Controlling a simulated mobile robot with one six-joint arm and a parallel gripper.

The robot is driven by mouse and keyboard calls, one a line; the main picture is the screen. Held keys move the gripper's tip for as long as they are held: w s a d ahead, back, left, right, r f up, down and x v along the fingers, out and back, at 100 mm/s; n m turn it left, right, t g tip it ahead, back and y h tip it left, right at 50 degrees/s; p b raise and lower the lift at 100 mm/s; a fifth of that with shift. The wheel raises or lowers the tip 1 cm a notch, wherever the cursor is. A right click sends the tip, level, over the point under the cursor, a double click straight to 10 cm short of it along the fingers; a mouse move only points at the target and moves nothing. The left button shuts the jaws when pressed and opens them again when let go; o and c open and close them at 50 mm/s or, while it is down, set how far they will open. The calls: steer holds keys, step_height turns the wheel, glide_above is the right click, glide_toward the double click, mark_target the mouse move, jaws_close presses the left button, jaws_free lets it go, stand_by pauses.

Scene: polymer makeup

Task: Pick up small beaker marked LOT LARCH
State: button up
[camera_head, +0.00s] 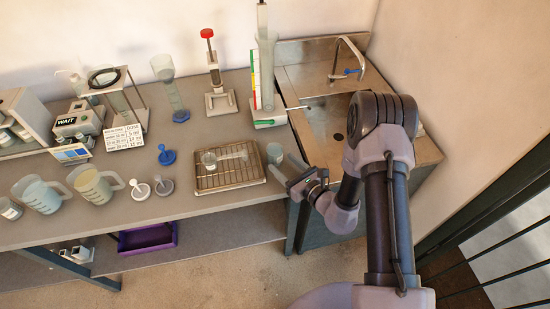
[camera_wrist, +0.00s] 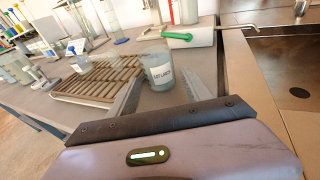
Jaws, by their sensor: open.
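The small beaker marked LOT LARCH (camera_wrist: 159,72) stands upright on the bench in the wrist view, its label facing me. It also shows in the head view (camera_head: 274,153), right of the wire rack and near the bench's right end. My gripper (camera_wrist: 164,91) is open, and its two fingers point toward the beaker, one low on each side in the picture. From the wrist view I cannot tell whether the beaker is between the fingertips or just beyond them. In the head view my gripper (camera_head: 286,168) is at the bench's front right edge, just in front of the beaker.
A wire rack on a tray (camera_head: 230,176) with glassware is left of the beaker. The metal sink (camera_head: 330,130) is to the right. Pitchers (camera_head: 95,184) and blue and grey stoppers stand farther left.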

mark_target(279, 160)
steer(key=x, duration=0.3)
steer(key=shift+w+a, duration=0.1)
steer(key=shift+a, duration=0.05)
steer(key=c, duration=1.2)
steer(key=shift+c, duration=0.2)
